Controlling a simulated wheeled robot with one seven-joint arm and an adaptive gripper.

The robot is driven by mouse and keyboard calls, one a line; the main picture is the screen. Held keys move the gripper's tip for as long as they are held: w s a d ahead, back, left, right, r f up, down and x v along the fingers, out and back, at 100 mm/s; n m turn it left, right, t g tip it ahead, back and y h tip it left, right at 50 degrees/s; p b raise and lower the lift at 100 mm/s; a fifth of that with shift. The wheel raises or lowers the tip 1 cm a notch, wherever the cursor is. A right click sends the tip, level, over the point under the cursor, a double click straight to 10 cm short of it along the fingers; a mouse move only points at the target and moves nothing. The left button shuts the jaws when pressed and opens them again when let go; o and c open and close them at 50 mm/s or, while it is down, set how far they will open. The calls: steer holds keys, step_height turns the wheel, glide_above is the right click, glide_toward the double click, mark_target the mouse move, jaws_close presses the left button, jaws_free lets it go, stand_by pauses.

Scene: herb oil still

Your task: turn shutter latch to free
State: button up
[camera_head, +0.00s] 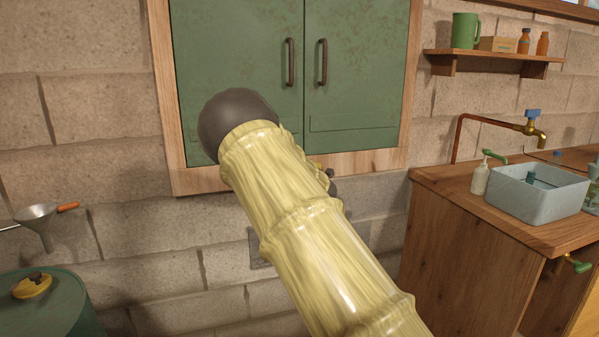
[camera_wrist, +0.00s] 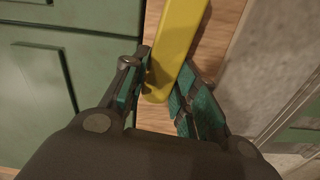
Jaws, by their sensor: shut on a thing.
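The shutter latch (camera_wrist: 178,45) is a yellow bar in the wrist view, running from the top edge down between my fingers. It lies over the wooden frame beside the green shutter (camera_wrist: 45,75). My gripper (camera_wrist: 160,86) has its teal-padded fingers closed on the bar's rounded lower end, one on each side. In the head view the two green shutter doors (camera_head: 360,75) are closed, with dark upright handles at their meeting edges. My arm covers the lower left of the shutters there and hides most of the gripper and latch.
A wooden frame (camera_head: 160,75) surrounds the shutters on a block wall. A wooden counter (camera_head: 440,182) with a grey basin (camera_head: 540,205) stands at right, below a shelf (camera_head: 495,54). A green drum (camera_head: 60,310) and metal funnel (camera_head: 36,213) are at lower left.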

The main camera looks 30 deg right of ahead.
steer(key=shift+f+n+b, duration=0.3)
steer(key=shift+n+b, duration=0.05)
steer(key=shift+n, duration=0.25)
steer(key=o, duration=1)
steer(key=shift+s, duration=0.1)
steer(key=v, duration=1.2)
steer(key=shift+d, duration=0.1)
